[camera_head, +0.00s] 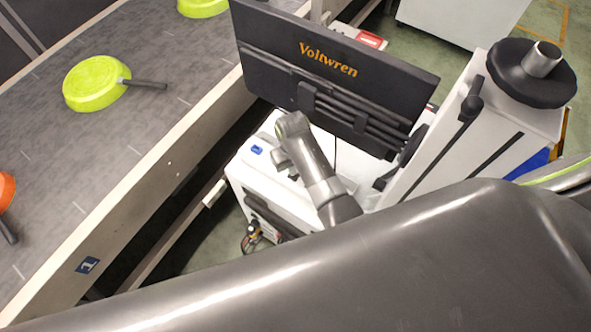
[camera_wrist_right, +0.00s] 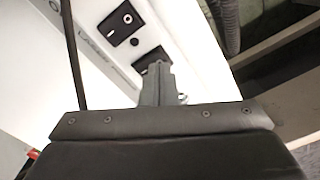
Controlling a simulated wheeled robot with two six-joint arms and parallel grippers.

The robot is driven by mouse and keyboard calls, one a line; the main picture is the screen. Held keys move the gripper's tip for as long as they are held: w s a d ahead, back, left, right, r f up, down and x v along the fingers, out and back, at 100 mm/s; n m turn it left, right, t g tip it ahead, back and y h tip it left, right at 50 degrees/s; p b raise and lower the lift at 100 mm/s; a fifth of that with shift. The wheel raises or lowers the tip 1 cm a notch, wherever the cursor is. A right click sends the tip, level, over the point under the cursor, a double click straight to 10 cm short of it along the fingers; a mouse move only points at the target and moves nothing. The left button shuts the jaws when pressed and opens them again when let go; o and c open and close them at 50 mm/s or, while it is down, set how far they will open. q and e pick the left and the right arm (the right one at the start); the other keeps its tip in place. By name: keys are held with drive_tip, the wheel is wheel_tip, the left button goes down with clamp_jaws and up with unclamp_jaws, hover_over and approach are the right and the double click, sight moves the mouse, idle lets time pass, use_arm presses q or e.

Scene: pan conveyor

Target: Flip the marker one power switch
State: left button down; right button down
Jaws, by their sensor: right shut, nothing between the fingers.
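The marker is a white machine (camera_head: 262,165) with a dark Voltwren panel (camera_head: 338,78) above it. In the right wrist view, a black switch plate (camera_wrist_right: 118,23) with a small light rocker sits on a white face. A second black plate (camera_wrist_right: 151,56) lies lower, partly hidden behind my fingers. My right gripper (camera_wrist_right: 157,68) is shut and empty, its tips in front of or at this lower plate; I cannot tell if they touch. In the head view, my right arm reaches over the white machine and its fingertips are hard to make out. My left gripper is not in view.
A grey conveyor (camera_head: 140,130) runs along the left, carrying green pans (camera_head: 95,83) and an orange pan (camera_head: 6,191). A white column with a black round top (camera_head: 507,83) stands at the right. My own large arm link blocks the lower head view.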

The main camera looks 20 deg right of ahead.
drive_tip(key=shift+f+b, duration=0.5)
drive_tip(key=shift+f, duration=0.45)
idle(0.3)
drive_tip(key=shift+s, duration=0.1)
wheel_tip(320, 180, up, 2)
drive_tip(key=p, duration=0.2)
drive_tip(key=shift+r+p, duration=0.2)
drive_tip(key=shift+p, duration=0.1)
drive_tip(key=shift+r, duration=2.35)
